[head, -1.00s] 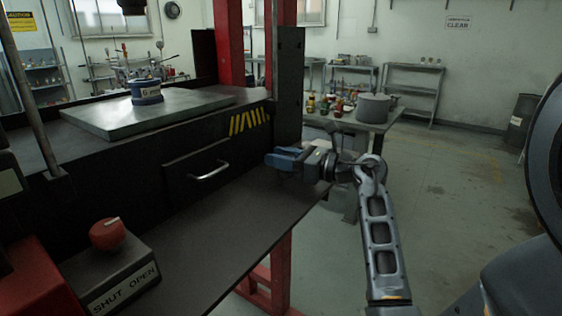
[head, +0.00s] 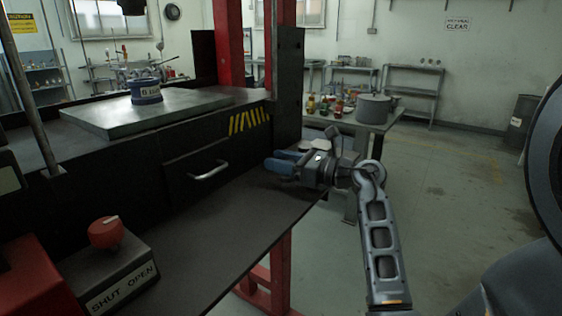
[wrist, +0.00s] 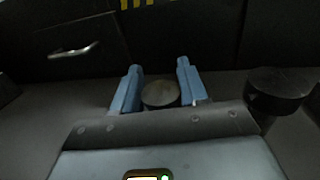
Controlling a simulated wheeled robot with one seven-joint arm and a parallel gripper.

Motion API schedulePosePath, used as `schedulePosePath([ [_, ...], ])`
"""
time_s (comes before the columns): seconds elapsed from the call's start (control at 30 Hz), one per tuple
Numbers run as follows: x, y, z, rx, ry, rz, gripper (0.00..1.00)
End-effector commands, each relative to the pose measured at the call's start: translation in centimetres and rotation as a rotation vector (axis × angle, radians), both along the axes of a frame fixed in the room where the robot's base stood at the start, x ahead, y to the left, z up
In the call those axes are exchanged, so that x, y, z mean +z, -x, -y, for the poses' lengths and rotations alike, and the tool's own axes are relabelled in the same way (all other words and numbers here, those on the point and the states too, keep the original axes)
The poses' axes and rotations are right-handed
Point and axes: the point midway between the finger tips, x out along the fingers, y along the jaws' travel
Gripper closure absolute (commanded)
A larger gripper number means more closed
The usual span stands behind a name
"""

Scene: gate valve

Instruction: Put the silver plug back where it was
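My gripper (head: 276,160) is at the far right end of the dark shelf, its blue fingers pointing left. In the wrist view my gripper (wrist: 159,78) has its two fingers spread apart. A round, dull grey-topped piece (wrist: 160,94), perhaps the silver plug, shows between them near their base. I cannot tell whether the fingers touch it or it stands below them. No plug can be made out in the head view, where my gripper covers that spot. A second, darker round piece (wrist: 278,92) stands to the right of the fingers.
The dark shelf (head: 195,235) is mostly bare. A box with a red knob (head: 105,232), marked SHUT OPEN, stands at its near left. A red post rises beyond.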

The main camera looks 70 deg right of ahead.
Motion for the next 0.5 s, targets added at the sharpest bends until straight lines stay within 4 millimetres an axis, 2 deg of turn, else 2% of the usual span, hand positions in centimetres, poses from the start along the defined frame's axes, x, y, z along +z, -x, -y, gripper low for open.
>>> schedulePosePath([
  [0.03,-1.92,0.07,-0.07,0.001,-0.022,-0.025,0.52],
  [0.2,-2.00,0.07,-0.08,0.002,-0.021,-0.026,0.37],
  [0.5,-1.57,0.10,-0.05,0.001,-0.020,-0.026,0.37],
])
